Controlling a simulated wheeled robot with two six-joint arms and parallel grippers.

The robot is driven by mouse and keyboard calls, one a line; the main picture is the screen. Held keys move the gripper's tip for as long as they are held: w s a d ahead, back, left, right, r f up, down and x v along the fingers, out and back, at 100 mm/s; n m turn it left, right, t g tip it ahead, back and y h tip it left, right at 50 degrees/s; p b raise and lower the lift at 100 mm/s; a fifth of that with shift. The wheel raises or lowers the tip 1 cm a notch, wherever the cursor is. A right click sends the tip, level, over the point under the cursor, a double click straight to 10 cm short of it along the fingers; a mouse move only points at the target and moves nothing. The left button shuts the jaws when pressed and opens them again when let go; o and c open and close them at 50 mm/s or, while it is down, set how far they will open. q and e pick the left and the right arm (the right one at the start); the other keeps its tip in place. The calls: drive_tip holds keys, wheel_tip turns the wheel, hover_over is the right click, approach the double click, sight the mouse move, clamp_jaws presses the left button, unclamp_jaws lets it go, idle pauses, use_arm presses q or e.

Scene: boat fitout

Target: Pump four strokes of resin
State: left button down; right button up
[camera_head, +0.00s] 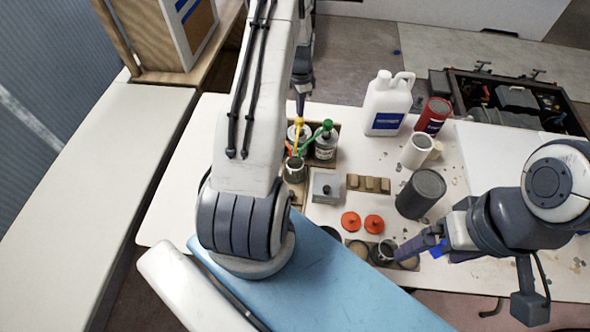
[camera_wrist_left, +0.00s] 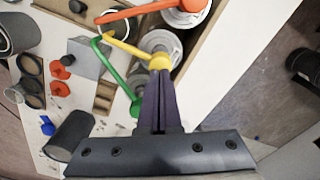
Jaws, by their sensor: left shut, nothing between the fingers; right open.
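Three pump bottles stand in a wooden tray: one with a yellow pump head (camera_head: 298,123), one green (camera_head: 327,125) and one orange. In the left wrist view the orange pump (camera_wrist_left: 130,12), yellow pump (camera_wrist_left: 159,62) and green pump (camera_wrist_left: 118,80) show. I cannot read which holds resin. A dark cup (camera_head: 295,170) stands below the spouts. My left gripper (camera_head: 300,108) is shut and empty, its fingertips right above the yellow pump head; in the left wrist view (camera_wrist_left: 157,85) they overlap it, contact unclear.
A grey box (camera_head: 326,187), brown blocks (camera_head: 368,184), orange discs (camera_head: 362,223) and a dark cylinder (camera_head: 421,192) lie on the white table. A white jug (camera_head: 388,103) and red can (camera_head: 433,115) stand behind. A blue panel (camera_head: 320,280) lies along the front.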

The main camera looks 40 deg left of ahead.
sight(300, 119)
use_arm(q)
drive_tip(key=shift+f, duration=0.15)
idle(0.4)
drive_tip(key=shift+f+b, duration=1.5)
drive_tip(key=shift+f, duration=0.45)
drive_tip(key=shift+r, duration=0.15)
drive_tip(key=shift+r+p, duration=1.35)
drive_tip(key=shift+r, duration=0.6)
drive_tip(key=shift+f, duration=0.1)
